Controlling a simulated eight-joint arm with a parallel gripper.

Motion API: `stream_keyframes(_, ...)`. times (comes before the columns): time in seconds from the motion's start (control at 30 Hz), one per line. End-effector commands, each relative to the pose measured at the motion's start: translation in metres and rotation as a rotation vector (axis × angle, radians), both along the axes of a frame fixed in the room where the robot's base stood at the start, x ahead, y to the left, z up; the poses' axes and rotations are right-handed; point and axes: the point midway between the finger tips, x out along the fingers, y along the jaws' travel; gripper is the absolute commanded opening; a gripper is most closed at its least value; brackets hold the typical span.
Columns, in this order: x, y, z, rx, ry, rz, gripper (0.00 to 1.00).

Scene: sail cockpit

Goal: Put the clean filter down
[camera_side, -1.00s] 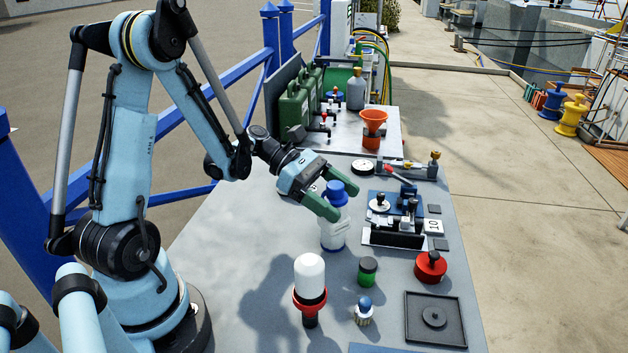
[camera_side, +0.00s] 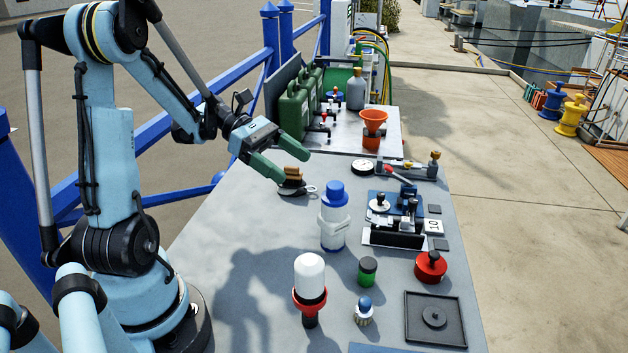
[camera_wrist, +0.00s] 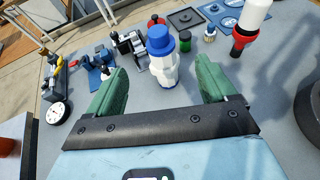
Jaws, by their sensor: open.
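A white canister with a blue cap (camera_side: 334,228) stands upright on the grey table; it looks like the filter, though no label settles this. It also shows in the wrist view (camera_wrist: 162,60), framed between the fingers but beyond their tips. My gripper (camera_side: 294,165) has green fingers spread open and empty. It is up and left of the canister in the side view, clear of it. A white dome-topped cylinder with a red collar (camera_side: 310,277) stands nearer the camera; it also shows in the wrist view (camera_wrist: 252,20).
A wooden-topped tool on a dark base (camera_side: 292,183) is close by my fingers. The table's left part is clear.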

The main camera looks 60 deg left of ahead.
Motion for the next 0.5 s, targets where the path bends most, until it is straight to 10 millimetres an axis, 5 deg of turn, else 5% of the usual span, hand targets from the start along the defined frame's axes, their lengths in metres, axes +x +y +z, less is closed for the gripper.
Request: stream_keyframes(0.5, 0.0091, -0.0094, 0.0021, 0.052, 0.065, -0.009, 0.84)
